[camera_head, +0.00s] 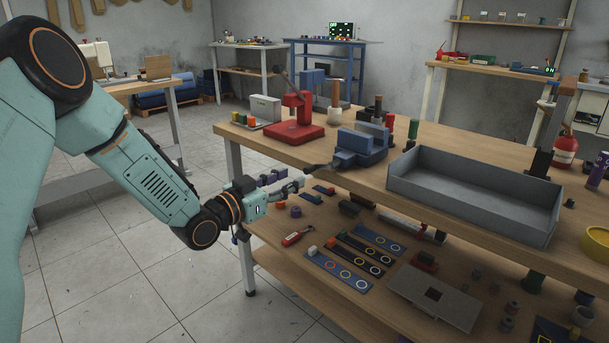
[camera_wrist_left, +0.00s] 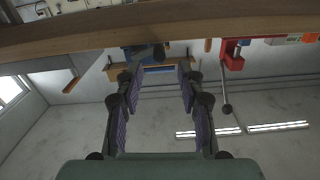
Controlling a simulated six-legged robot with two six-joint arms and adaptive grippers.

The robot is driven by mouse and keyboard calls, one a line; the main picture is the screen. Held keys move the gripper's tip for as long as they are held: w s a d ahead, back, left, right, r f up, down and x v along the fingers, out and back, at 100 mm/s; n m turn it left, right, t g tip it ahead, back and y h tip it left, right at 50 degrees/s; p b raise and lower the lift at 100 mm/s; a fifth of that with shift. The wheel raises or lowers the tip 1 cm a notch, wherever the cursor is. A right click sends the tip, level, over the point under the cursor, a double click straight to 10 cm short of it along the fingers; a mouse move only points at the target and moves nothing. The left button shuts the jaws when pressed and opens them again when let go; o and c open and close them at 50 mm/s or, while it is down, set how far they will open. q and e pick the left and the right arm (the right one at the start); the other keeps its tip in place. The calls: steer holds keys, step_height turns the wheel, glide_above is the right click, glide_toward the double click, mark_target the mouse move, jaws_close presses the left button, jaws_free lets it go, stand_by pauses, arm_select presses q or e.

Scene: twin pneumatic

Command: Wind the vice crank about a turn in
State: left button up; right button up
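The blue vice (camera_head: 362,148) sits near the front edge of the wooden bench. Its dark crank (camera_head: 318,168) sticks out toward the left gripper. In the left wrist view, which looks upside down, the vice (camera_wrist_left: 138,52) and a dark round crank end (camera_wrist_left: 158,53) show beyond the fingers. My left gripper (camera_head: 302,179) is just left of the crank, beside the bench edge. Its fingers (camera_wrist_left: 155,76) are spread apart with nothing between them. Whether it touches the crank cannot be told. My right gripper is not clearly seen.
A red press (camera_head: 295,122) stands left of the vice, and a large grey tray (camera_head: 470,205) lies to its right. The bench edge (camera_wrist_left: 150,30) runs close to the left gripper. A lower shelf (camera_head: 290,255) holds several small parts. The floor at left is clear.

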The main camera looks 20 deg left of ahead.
mark_target(305, 171)
arm_select(q)
steer(key=b+x, duration=0.1)
steer(key=x, duration=0.4)
steer(key=shift+f+b, duration=0.15)
steer(key=shift+b, duration=0.25)
steer(key=shift+w+d, duration=0.25)
steer(key=shift+w, duration=0.2)
steer(key=shift+c, duration=0.4)
jaws_close()
